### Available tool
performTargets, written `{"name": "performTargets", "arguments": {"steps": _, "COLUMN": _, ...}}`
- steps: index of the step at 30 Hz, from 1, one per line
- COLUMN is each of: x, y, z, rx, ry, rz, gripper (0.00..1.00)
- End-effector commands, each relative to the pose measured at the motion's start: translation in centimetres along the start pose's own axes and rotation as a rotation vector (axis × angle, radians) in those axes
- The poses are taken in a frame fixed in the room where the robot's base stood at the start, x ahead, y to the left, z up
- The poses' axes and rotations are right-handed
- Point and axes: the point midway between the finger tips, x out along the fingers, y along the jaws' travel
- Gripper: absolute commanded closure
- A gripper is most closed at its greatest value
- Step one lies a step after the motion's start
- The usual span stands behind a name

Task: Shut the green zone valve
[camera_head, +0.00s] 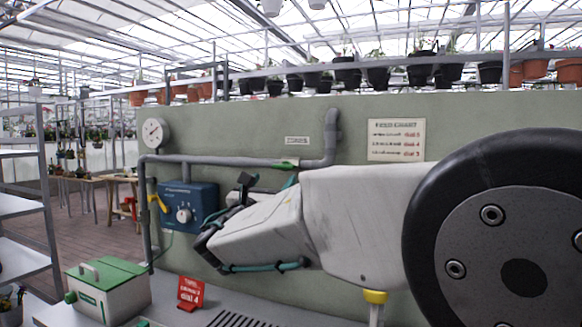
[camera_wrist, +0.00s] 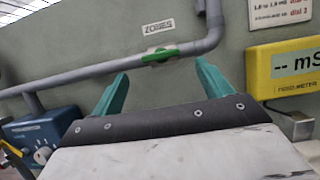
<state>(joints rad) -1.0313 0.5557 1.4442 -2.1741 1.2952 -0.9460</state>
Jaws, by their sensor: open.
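The green zone valve handle (camera_head: 285,164) sits on the grey pipe (camera_head: 235,161) on the green wall panel, below a small "ZONES" sign (camera_head: 297,140). In the wrist view the green handle (camera_wrist: 160,56) lies roughly along the pipe (camera_wrist: 85,76), just left of its upward bend. My gripper (camera_wrist: 161,68) is open and empty, its two teal fingers spread either side of the handle in that view. The handle appears beyond the fingertips; contact cannot be told.
A blue dosing unit (camera_head: 188,208) with a dial and a yellow lever (camera_head: 158,203) are left on the wall. A green-lidded box (camera_head: 108,290) and a red card (camera_head: 190,293) stand on the bench. A yellow meter (camera_wrist: 286,68) is close right of the gripper.

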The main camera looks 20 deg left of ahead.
Motion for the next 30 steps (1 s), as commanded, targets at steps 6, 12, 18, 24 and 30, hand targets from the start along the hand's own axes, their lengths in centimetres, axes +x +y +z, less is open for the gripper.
{"name": "performTargets", "arguments": {"steps": 6, "x": 2.7, "y": -0.3, "z": -0.1, "rx": -0.001, "ry": 0.000, "rz": -0.004, "gripper": 0.22}}
{"name": "performTargets", "arguments": {"steps": 12, "x": 5.9, "y": -0.2, "z": -0.1, "rx": -0.001, "ry": 0.000, "rz": -0.004, "gripper": 0.22}}
{"name": "performTargets", "arguments": {"steps": 18, "x": 7.5, "y": -0.1, "z": -0.1, "rx": 0.000, "ry": 0.000, "rz": -0.002, "gripper": 0.22}}
{"name": "performTargets", "arguments": {"steps": 24, "x": 7.7, "y": 0.0, "z": 0.0, "rx": 0.000, "ry": 0.001, "rz": 0.000, "gripper": 0.22}}
{"name": "performTargets", "arguments": {"steps": 30, "x": 7.7, "y": 0.0, "z": 0.0, "rx": 0.000, "ry": 0.001, "rz": 0.000, "gripper": 0.52}}
